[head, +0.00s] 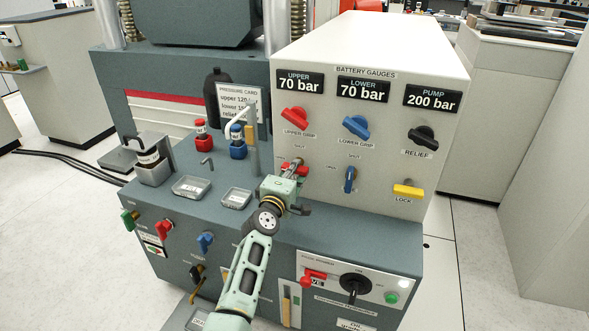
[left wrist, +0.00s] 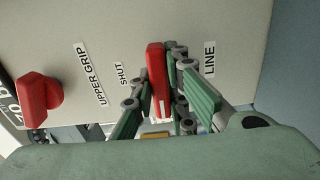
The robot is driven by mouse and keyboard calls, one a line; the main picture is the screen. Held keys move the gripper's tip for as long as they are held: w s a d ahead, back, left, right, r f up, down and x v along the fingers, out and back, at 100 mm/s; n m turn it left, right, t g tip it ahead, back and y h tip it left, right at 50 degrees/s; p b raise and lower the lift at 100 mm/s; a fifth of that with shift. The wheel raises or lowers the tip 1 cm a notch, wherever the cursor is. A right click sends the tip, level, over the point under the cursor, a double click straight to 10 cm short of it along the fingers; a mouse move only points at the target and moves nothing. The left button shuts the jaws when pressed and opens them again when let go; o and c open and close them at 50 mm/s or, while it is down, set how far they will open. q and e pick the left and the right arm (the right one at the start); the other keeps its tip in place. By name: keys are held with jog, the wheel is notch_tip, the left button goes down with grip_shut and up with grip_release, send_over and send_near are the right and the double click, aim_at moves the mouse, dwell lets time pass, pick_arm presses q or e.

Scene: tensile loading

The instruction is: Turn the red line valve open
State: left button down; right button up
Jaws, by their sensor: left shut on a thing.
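The red line valve lever (head: 302,169) sits on the white gauge panel, below the red upper grip knob (head: 294,120). In the left wrist view the red lever (left wrist: 157,78) stands between my finger pads, with the SHUT label to one side and the LINE label to the other. My left gripper (head: 291,178) is shut on this lever and partly hides it in the head view. The lever lies crosswise on the panel, while the blue lever (head: 350,180) beside it stands upright. My right gripper is not in view.
The blue lower grip knob (head: 356,126), black relief knob (head: 423,137) and yellow lock bar (head: 408,191) are to the right on the panel. Two trays (head: 191,187) and red (head: 201,134) and blue (head: 238,146) fittings stand on the bench to the left.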

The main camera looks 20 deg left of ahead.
pick_arm(q)
jog(key=shift+n, duration=0.3)
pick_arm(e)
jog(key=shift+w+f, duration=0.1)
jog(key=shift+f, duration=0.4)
pick_arm(q)
jog(key=c, duration=1.7)
grip_release()
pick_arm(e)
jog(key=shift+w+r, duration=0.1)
